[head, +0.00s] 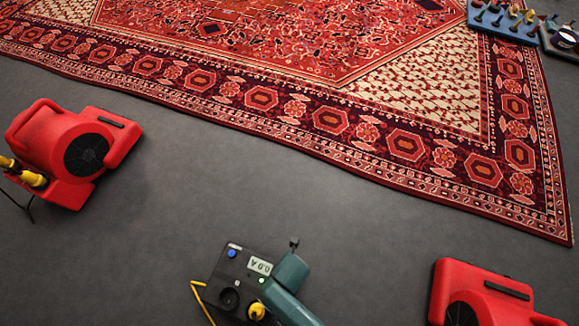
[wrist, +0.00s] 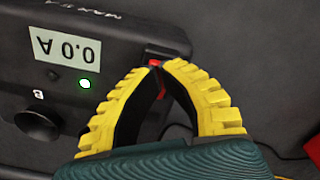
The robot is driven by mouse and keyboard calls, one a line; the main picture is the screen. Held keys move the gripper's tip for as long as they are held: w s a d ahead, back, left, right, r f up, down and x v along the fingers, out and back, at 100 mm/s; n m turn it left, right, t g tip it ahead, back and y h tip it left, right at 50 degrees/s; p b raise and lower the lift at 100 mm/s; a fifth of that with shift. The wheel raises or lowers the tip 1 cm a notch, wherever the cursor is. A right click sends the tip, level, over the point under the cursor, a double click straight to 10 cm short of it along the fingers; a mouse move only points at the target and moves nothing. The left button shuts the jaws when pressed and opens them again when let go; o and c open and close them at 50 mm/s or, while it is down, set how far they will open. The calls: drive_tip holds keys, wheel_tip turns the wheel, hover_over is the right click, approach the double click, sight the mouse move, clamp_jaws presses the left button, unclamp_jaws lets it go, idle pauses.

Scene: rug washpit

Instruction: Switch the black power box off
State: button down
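The black power box (head: 232,276) lies on the floor at the bottom middle of the head view. It also fills the upper left of the wrist view (wrist: 110,30). Its display reads 0.0 A, upside down, and a green light (wrist: 85,84) is lit. A black knob (wrist: 38,124) sits beside it. A red part, seemingly a switch (wrist: 155,62), shows at the box's right edge. My gripper (wrist: 162,66) has its yellow fingers closed together at the tips, right by this red part. I cannot tell whether they touch it. In the head view my teal arm hides the box's right side.
Red blowers stand on the grey floor at left (head: 70,150) and lower right (head: 480,290). A patterned red rug (head: 300,100) covers the back. A blue tray (head: 500,28) of tools lies at the far right.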

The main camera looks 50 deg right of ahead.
drive_tip(key=shift+f, duration=0.45)
drive_tip(key=shift+r, duration=0.1)
wheel_tip(320, 180, up, 7)
drive_tip(key=p, duration=0.8)
idle(0.6)
